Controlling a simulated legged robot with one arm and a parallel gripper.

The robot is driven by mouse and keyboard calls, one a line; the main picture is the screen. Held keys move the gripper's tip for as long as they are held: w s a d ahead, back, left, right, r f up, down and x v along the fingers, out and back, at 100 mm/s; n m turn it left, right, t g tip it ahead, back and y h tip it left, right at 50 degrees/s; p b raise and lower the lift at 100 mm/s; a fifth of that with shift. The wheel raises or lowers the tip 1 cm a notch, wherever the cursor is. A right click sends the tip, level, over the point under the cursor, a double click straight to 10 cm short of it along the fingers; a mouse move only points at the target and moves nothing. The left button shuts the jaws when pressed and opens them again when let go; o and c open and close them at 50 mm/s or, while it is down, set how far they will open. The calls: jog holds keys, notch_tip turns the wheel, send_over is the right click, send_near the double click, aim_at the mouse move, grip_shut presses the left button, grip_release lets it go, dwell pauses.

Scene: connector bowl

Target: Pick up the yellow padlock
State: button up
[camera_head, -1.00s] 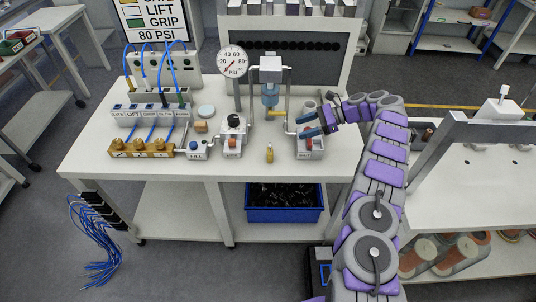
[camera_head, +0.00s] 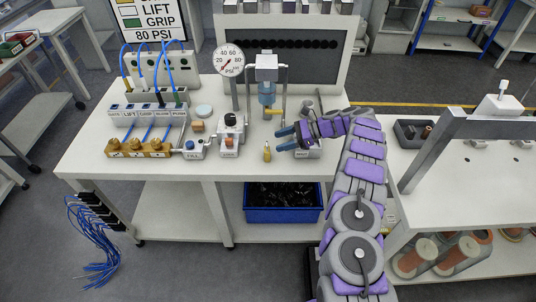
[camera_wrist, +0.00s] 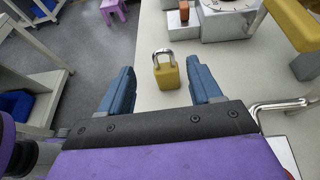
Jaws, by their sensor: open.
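The yellow padlock (camera_head: 267,153) stands on the white table near its front edge in the head view.
A box labelled FILL (camera_head: 193,149) and a block with a black knob (camera_head: 230,136) stand left of the padlock. A press-like stand (camera_head: 266,85) is behind it. The white tabletop (camera_head: 240,168) is clear in front. A blue bin (camera_head: 283,214) sits below.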

aim_at(265, 149)
jog(key=x, duration=0.3)
jog(key=shift+a, duration=0.3)
jog(key=x, duration=0.2)
jog(key=b+x, duration=0.1)
jog(key=shift+w+a+f+b, duration=0.2)
jog(key=shift+a+f+b, duration=0.1)
jog(key=shift+f, duration=0.15)
jog(key=shift+a+f, duration=0.1)
jog(key=shift+a, duration=0.25)
jog(key=shift+c, duration=0.3)
jog(key=c, duration=1)
